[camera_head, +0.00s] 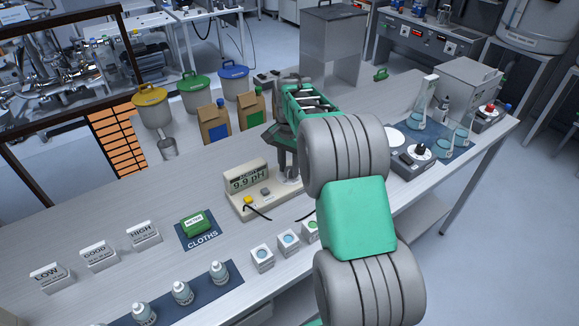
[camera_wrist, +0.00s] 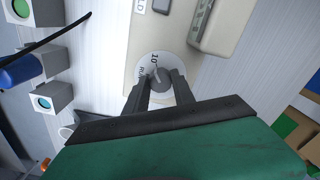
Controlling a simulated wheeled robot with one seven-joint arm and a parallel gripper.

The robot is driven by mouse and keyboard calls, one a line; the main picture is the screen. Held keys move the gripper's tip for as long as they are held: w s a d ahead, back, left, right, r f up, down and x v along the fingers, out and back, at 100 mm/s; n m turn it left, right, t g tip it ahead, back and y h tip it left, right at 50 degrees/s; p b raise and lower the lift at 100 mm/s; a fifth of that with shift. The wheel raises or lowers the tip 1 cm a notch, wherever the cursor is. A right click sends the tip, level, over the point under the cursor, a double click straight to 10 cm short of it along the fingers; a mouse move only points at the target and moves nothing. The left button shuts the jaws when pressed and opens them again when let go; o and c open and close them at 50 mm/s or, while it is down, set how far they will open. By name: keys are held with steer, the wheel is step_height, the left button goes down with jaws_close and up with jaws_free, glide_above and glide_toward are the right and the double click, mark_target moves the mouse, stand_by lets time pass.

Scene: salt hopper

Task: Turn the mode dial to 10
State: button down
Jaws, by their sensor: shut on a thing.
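The mode dial (camera_wrist: 161,76) is a grey knob on a round pale plate, set in the cream body of the meter (camera_head: 236,197). The wrist view shows a "10" mark at the plate's upper edge, with another label beside it too small to read. A light line on the knob seems to point up towards the "10", but I cannot tell its exact alignment. My gripper (camera_wrist: 163,82) has its two dark fingers closed on either side of the knob. In the head view my arm and gripper (camera_head: 287,172) hide most of the dial. The meter's display reads 9.9 pH.
A yellow button (camera_head: 248,200) and a grey button (camera_head: 265,191) sit on the meter. A stirrer (camera_head: 420,152) stands right of my arm. A cloth pad (camera_head: 196,224) lies left.

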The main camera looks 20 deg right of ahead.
mark_target(289, 169)
steer(key=shift+m, duration=0.6)
steer(key=c, duration=1.1)
jaws_free()
steer(key=shift+o, duration=0.2)
step_height(289, 169, up, 8)
steer(key=shift+f+b, duration=0.1)
steer(key=shift+b, duration=0.5)
